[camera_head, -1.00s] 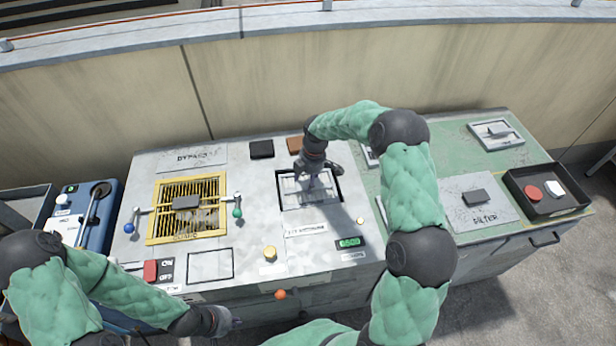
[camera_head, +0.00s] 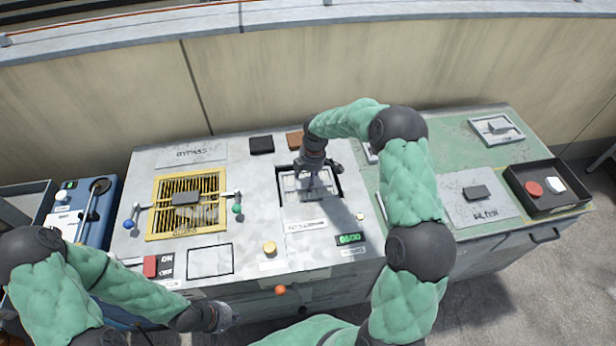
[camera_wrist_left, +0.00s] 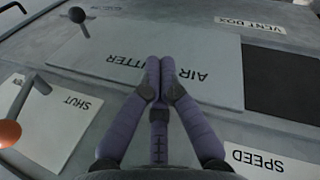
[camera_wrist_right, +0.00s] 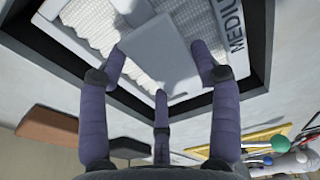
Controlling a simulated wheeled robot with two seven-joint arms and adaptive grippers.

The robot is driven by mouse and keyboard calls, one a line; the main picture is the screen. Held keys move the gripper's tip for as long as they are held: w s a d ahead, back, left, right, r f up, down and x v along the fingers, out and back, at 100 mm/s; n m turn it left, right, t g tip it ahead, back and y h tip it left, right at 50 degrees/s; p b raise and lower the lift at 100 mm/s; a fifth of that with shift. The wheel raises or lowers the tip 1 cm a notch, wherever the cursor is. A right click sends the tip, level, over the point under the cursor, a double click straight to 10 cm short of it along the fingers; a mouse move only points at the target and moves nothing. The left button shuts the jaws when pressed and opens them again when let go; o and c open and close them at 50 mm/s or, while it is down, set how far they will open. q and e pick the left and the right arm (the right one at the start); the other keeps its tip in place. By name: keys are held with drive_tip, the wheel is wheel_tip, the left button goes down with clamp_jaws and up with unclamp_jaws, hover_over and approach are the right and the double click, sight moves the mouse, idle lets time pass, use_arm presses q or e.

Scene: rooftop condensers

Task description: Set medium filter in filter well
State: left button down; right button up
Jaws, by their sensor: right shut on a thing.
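The medium filter (camera_head: 292,185), a pale pleated panel in a light frame, is at the dark-edged filter well (camera_head: 340,189) in the middle of the grey bench. In the right wrist view the filter (camera_wrist_right: 88,22) carries a label beginning "MEDIU" and a grey grip block. It sits inside the well's dark rim (camera_wrist_right: 261,50), with a dark gap along its edges; I cannot tell how deep it is. My right gripper (camera_head: 314,190) is shut on the filter by its grip block. My left gripper (camera_head: 226,319) is shut and empty before the bench front (camera_wrist_left: 154,85).
A yellow-framed grille (camera_head: 152,222) with a grey grip and side levers lies left of the well. A black block (camera_head: 261,146) and a brown block (camera_head: 295,140) lie behind. A filter plate (camera_head: 460,211) and dark tray (camera_head: 568,202) are at right.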

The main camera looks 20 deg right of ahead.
drive_tip(key=shift+f, duration=0.4)
idle(1.1)
drive_tip(key=o, duration=1.4)
wheel_tip(320, 180, up, 12)
drive_tip(key=d, duration=0.1)
drive_tip(key=shift+s+d, duration=0.15)
drive_tip(key=shift+d, duration=0.05)
